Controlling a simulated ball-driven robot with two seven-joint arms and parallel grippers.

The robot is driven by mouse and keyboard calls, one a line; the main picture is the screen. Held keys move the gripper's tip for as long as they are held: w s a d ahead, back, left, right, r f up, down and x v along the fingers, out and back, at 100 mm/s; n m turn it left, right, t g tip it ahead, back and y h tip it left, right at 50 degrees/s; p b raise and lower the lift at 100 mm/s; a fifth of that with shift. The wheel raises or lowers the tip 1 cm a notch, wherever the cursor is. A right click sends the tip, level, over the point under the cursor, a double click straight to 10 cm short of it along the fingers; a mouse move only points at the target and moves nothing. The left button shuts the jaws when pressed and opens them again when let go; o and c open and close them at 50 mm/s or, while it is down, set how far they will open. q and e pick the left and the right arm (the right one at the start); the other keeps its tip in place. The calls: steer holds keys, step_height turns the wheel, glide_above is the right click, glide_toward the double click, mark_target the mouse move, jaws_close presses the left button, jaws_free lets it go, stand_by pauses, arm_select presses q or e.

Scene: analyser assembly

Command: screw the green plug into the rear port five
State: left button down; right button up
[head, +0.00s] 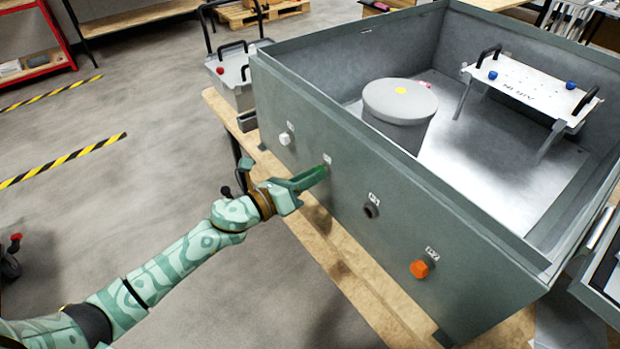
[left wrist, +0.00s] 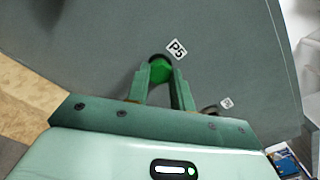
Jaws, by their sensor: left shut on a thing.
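In the left wrist view the green plug (left wrist: 161,70) is at the port beside the P5 label (left wrist: 177,49) on the grey box wall. My left gripper (left wrist: 162,85) is shut on the plug, a finger on each side of it. In the head view my left gripper (head: 318,174) reaches the outer wall of the large grey box (head: 400,222), and its fingers hide the plug and the port. I cannot tell how deep the plug sits. My right gripper is in neither view.
On the same wall are a white plug (head: 285,139), a bare dark port (head: 371,211) and an orange plug (head: 419,269). Inside the box stand a grey cylinder (head: 400,108) and a white plate with black handles (head: 530,88). Open floor lies left of the wooden table (head: 352,290).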

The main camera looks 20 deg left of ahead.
arm_select(q)
steer(key=m+b, duration=0.1)
steer(key=m, duration=0.2)
steer(key=shift+m, duration=0.3)
steer(key=c, duration=1.1)
jaws_free()
steer(key=shift+c, duration=0.2)
steer(key=b+v, duration=0.1)
steer(key=v, duration=0.6)
